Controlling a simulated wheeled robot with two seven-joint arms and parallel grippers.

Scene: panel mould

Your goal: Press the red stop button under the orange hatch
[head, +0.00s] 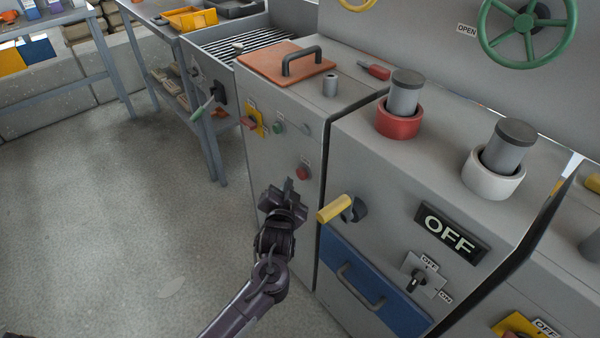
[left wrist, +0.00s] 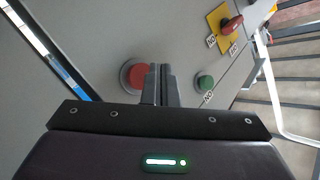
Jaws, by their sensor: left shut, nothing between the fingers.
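The orange hatch (head: 286,62) with a dark handle lies closed on top of a grey cabinet. The red stop button (head: 302,173) is on the cabinet's front face below it, with a small label above. My left gripper (head: 288,183) is shut and empty, just in front of and slightly left of and below the button in the head view. In the left wrist view the red button (left wrist: 135,77) shows just left of the shut fingertips (left wrist: 158,72), partly behind them. I cannot tell whether they touch. My right gripper is not in view.
A green button (head: 279,128) and a red switch on a yellow plate (head: 254,122) are higher on the same face. A yellow lever (head: 335,208) and a blue drawer (head: 370,283) are on the cabinet to the right. The floor at left is clear.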

